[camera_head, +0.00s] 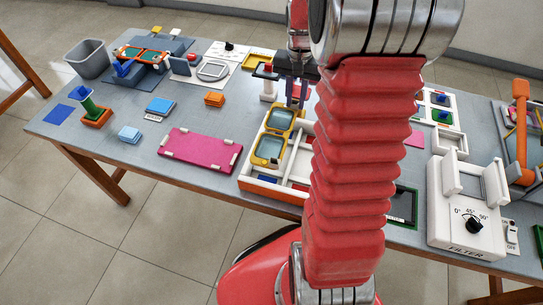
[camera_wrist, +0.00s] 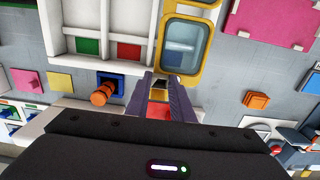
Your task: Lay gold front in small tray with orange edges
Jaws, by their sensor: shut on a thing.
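The gold front (camera_head: 270,148) has two rounded rectangular lens openings. It is over the left side of a white compartment tray with orange outer edges (camera_head: 272,190); I cannot tell whether it touches the tray. There the gold front (camera_wrist: 205,45) reaches up and right from the fingers, along the white tray's wall (camera_wrist: 150,25). My arm hides the tray's right part in the head view.
A pink mat with white corner pieces (camera_head: 200,151) lies left of the tray. A white filter box with a dial (camera_head: 468,205) stands at right. A grey bin (camera_head: 87,58) and blue fixture (camera_head: 145,58) stand at the back left.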

